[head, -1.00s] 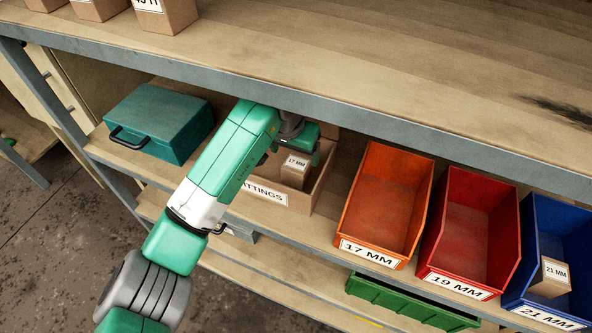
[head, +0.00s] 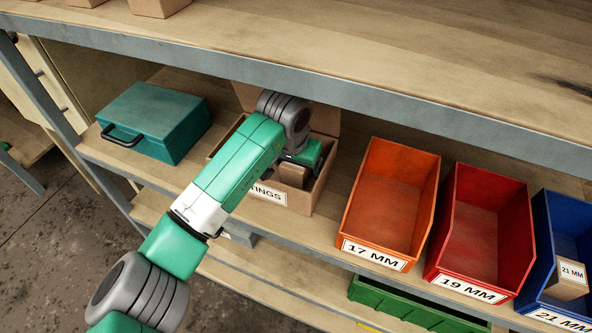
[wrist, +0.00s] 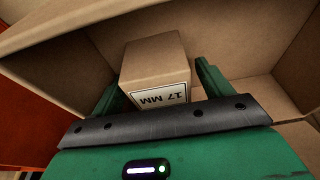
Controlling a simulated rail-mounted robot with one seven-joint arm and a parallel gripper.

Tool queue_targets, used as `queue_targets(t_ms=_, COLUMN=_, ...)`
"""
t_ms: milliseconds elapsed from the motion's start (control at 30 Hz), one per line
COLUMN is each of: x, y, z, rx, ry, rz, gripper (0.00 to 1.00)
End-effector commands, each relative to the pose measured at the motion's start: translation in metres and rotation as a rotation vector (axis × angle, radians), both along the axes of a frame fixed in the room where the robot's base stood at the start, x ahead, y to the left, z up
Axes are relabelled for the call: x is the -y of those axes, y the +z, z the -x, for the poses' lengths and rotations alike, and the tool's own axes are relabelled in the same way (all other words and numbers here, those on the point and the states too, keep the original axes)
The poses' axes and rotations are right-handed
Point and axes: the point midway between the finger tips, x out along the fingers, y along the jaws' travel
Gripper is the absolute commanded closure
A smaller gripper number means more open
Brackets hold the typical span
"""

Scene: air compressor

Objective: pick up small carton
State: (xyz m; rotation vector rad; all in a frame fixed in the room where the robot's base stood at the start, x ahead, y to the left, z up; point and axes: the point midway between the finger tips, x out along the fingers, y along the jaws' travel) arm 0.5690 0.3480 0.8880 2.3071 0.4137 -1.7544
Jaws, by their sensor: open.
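The small carton (wrist: 157,65) is a brown box with a white "17 MM" label. It sits inside the open cardboard box (head: 324,185) labelled as fittings on the middle shelf. In the head view the small carton (head: 291,172) is partly covered by my arm and gripper. My gripper (head: 294,175) is reaching into the cardboard box from above. In the wrist view my gripper (wrist: 157,80) is open, with one green finger on each side of the carton. I cannot tell whether the fingers touch it.
An orange 17 MM bin (head: 392,195), a red 19 MM bin (head: 480,225) and a blue 21 MM bin (head: 548,235) stand to the right. A teal case (head: 155,120) is at left. The upper shelf edge (head: 300,90) runs close above my wrist.

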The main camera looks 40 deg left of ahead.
Motion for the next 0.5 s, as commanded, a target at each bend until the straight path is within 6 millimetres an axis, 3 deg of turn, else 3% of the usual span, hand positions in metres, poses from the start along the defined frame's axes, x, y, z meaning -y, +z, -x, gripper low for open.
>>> queue_targets(t_ms=33, x=0.0000, y=0.0003, z=0.0001, rx=0.000, ry=0.000, rz=0.000, gripper=0.26)
queue_targets(t_ms=267, x=-0.0001, y=0.0004, z=0.0001, rx=0.000, ry=0.000, rz=0.000, gripper=0.71)
queue_targets(t_ms=500, x=-0.0001, y=0.0015, z=0.0000, rx=0.001, ry=0.000, rz=0.000, gripper=0.73)
